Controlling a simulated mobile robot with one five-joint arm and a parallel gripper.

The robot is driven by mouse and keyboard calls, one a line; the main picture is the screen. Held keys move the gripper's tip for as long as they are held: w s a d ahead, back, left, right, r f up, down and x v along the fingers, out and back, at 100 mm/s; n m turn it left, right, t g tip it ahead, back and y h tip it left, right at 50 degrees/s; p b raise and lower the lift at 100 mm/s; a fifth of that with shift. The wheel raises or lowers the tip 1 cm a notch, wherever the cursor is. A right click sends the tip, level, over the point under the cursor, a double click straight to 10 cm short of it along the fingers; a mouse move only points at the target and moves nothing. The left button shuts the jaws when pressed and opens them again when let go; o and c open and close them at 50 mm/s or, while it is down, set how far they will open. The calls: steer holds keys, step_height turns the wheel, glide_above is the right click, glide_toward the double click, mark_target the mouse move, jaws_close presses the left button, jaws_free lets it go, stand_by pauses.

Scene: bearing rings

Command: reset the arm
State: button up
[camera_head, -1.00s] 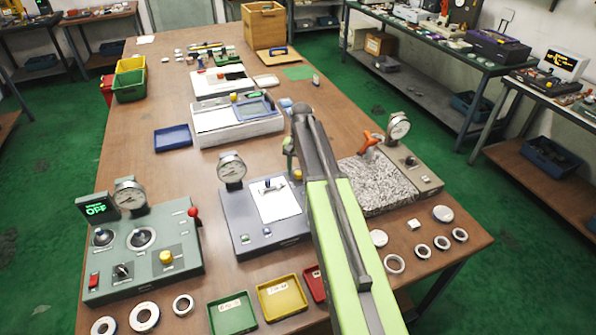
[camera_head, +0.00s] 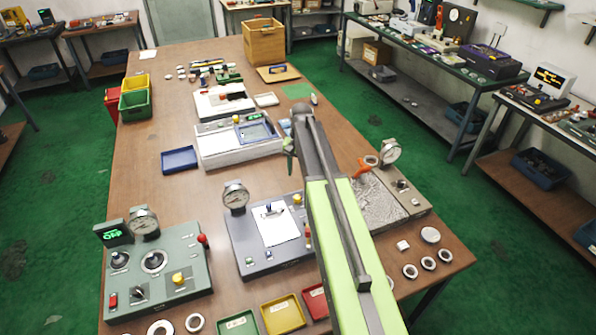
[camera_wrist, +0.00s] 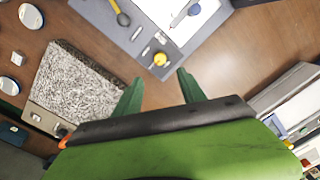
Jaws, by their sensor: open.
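My gripper (camera_wrist: 160,88) is open in the wrist view, with two green fingers spread apart and nothing between them. Beyond the fingers are the grey-blue panel (camera_wrist: 133,28) with its yellow knob and the speckled granite block (camera_wrist: 75,85). In the head view my green and grey arm reaches forward over the table between the grey-blue fixture (camera_head: 243,247) and the granite plate (camera_head: 378,203). One green finger shows beside the arm's far end; the rest of the gripper is hidden.
A green-grey control box (camera_head: 125,275) reading OFF stands at left. Red, yellow (camera_head: 283,316) and green trays and several rings (camera_head: 410,271) lie near the front edge. A blue tray (camera_head: 180,160), a white device (camera_head: 240,150) and a wooden box (camera_head: 264,42) are farther back. The left middle tabletop is clear.

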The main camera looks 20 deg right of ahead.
step_height(320, 180, up, 4)
steer(key=shift+r+p, duration=0.1)
steer(key=shift+p, duration=1.1)
steer(key=s+a+f+n+b, duration=0.1)
steer(key=s+a+f+b, duration=0.25)
steer(key=a, duration=0.25)
steer(key=s+a+f+n+b, duration=0.1)
steer(key=s+a+f+b, duration=0.25)
steer(key=a, duration=0.25)
steer(key=s+a+f+n, duration=0.1)
steer(key=s+a+n, duration=0.3)
steer(key=s, duration=0.7)
steer(key=shift+s+a+n+b, duration=0.2)
steer(key=shift+s+n+b, duration=0.15)
steer(key=shift+n+b, duration=0.15)
